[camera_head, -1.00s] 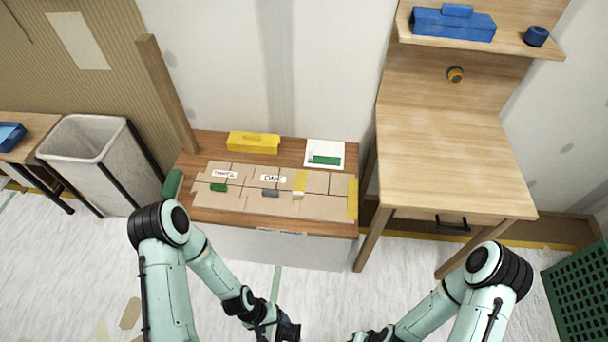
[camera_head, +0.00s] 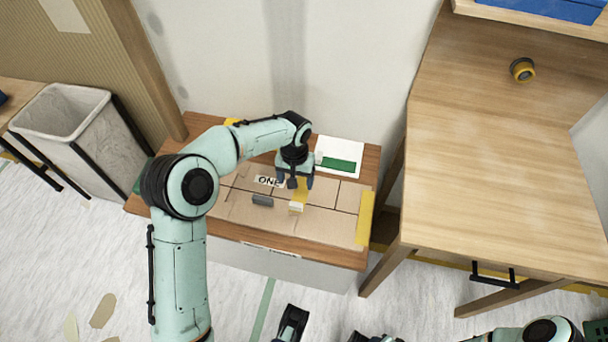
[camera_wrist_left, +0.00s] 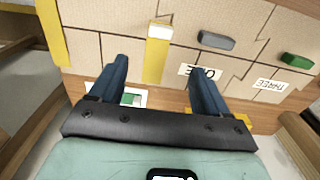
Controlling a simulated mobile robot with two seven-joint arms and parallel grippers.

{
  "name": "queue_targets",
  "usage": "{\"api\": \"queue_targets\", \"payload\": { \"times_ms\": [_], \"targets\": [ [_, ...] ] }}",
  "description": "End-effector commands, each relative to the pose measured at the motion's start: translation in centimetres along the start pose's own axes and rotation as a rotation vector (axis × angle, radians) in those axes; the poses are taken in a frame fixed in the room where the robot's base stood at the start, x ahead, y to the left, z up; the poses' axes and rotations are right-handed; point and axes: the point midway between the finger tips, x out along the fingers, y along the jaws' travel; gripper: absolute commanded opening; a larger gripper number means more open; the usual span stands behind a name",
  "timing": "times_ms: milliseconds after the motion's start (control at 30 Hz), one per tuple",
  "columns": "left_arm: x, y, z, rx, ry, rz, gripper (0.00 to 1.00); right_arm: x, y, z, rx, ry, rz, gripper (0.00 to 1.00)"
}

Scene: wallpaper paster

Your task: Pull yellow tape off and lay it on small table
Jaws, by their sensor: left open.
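A yellow tape strip (camera_head: 301,189) with a white tab at its near end lies on the tan cardboard sheet (camera_head: 337,224), on the low brown table (camera_head: 195,126). My left gripper (camera_head: 295,184) is open above the sheet, at the strip's far end. In the left wrist view the strip (camera_wrist_left: 154,62) runs between the spread fingers (camera_wrist_left: 160,88), with its white tab (camera_wrist_left: 160,31) beyond the tips; I see no grip on it. A second yellow strip (camera_head: 365,216) lies along the sheet's right edge. A dark part of my right gripper (camera_head: 291,322) shows at the bottom edge.
A white card with a green patch (camera_head: 339,163) lies behind the sheet. Grey (camera_head: 262,200) and green (camera_wrist_left: 296,60) tabs sit on the sheet. A bin (camera_head: 62,112) stands at left.

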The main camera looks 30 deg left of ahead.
Motion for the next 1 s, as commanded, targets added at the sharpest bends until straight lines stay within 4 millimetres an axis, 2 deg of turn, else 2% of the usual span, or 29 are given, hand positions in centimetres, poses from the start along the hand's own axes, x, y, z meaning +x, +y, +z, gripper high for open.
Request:
{"api": "queue_targets", "payload": {
  "times_ms": [400,600,800,1000],
  "targets": [
    [8.2,0.1,0.2,0.001,-0.006,0.003,0.77,2.1,0.8,-3.0,0.007,0.085,0.006,0.43],
    [11.2,0.1,0.2,0.003,-0.005,0.003,0.77,2.8,1.1,-4.1,0.009,0.117,0.008,0.43],
    [12.5,0.1,0.1,0.001,-0.003,0.004,0.77,3.0,1.2,-4.8,0.010,0.135,0.009,0.43],
    [12.6,0.1,0.1,0.002,-0.002,0.003,0.77,3.0,1.2,-4.9,0.011,0.138,0.009,0.43]
  ]
}}
